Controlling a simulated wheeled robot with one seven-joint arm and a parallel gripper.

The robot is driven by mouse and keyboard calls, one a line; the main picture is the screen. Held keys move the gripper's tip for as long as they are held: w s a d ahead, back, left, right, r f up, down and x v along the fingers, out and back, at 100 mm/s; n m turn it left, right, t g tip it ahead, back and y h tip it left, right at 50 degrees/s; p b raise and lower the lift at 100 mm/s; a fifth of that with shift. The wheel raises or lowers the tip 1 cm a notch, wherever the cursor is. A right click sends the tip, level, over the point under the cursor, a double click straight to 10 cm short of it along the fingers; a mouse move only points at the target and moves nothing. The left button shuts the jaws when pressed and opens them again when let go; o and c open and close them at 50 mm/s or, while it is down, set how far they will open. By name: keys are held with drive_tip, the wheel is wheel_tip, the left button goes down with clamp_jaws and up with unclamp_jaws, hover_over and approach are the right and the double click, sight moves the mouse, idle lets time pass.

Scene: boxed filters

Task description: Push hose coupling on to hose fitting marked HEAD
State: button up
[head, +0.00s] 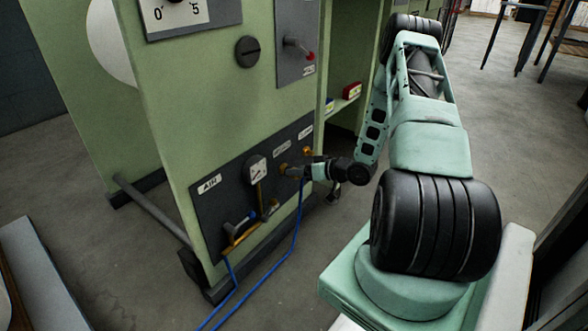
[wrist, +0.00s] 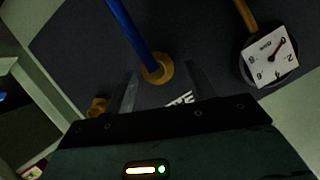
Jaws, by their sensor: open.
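The blue hose (wrist: 130,28) ends at a brass-coloured coupling (wrist: 157,70) at the dark panel. I cannot tell how far the coupling sits on the fitting behind it. My gripper (wrist: 162,78) is open, its fingers on either side of the coupling with visible gaps. In the head view my gripper (head: 293,170) is at the panel's right part, by a brass piece (head: 284,168). A white label (wrist: 180,100) beside the coupling is partly hidden by my gripper and unreadable. Another brass fitting (wrist: 97,106) is to the left, also in the head view (head: 307,152).
A gauge (wrist: 268,58) stands right of the coupling, also in the head view (head: 257,168). A valve with a blue handle (head: 241,230) is below the AIR label (head: 209,184). The blue hose (head: 291,245) hangs to the floor. A shelf recess with small boxes (head: 352,91) is behind my arm.

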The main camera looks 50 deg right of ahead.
drive_tip(key=p+v, duration=0.5)
drive_tip(key=v, duration=1)
drive_tip(key=shift+a, duration=0.1)
